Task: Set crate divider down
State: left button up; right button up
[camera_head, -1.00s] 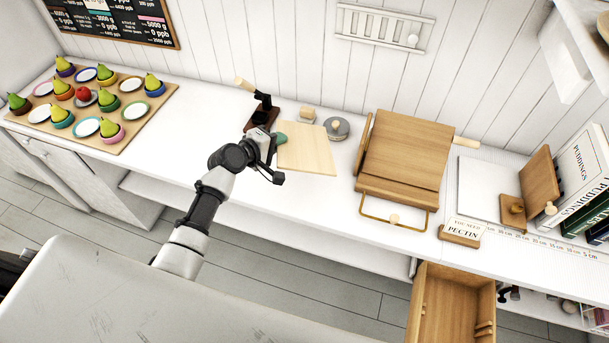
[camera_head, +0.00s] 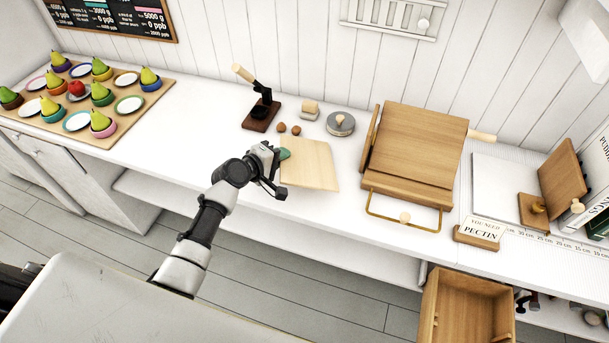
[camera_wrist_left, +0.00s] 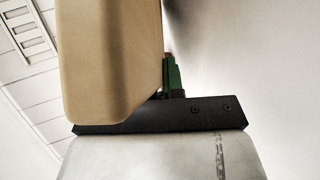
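A pale wooden board (camera_head: 310,166), which appears to be the crate divider, is over the front of the white counter in the head view. My left gripper (camera_head: 282,166) is at its left edge, with a green fingertip against the board. In the left wrist view the board (camera_wrist_left: 110,60) stands close in front of the camera, with one green finger (camera_wrist_left: 173,77) beside it; the other finger is hidden. The gripper appears shut on the board. I cannot tell whether the board touches the counter. My right gripper is not in view.
An open wooden drawer or crate (camera_head: 435,300) is below.

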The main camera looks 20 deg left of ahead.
pick_arm(q)
jog(key=o, duration=0.3)
jog(key=p+v, duration=0.3)
jog(key=v, duration=0.4)
jog(key=shift+r+p, duration=0.1)
jog(key=shift+p, duration=0.2)
jog(key=shift+s+a+r, duration=0.1)
jog(key=shift+s+a, duration=0.15)
jog(key=shift+s, duration=0.2)
notch_tip(320, 180, up, 7)
jog(key=s+a+p, duration=0.1)
jog(key=s+p, duration=0.1)
jog(key=p, duration=0.4)
jog(key=shift+s+p, duration=0.25)
jog(key=shift+p, duration=0.15)
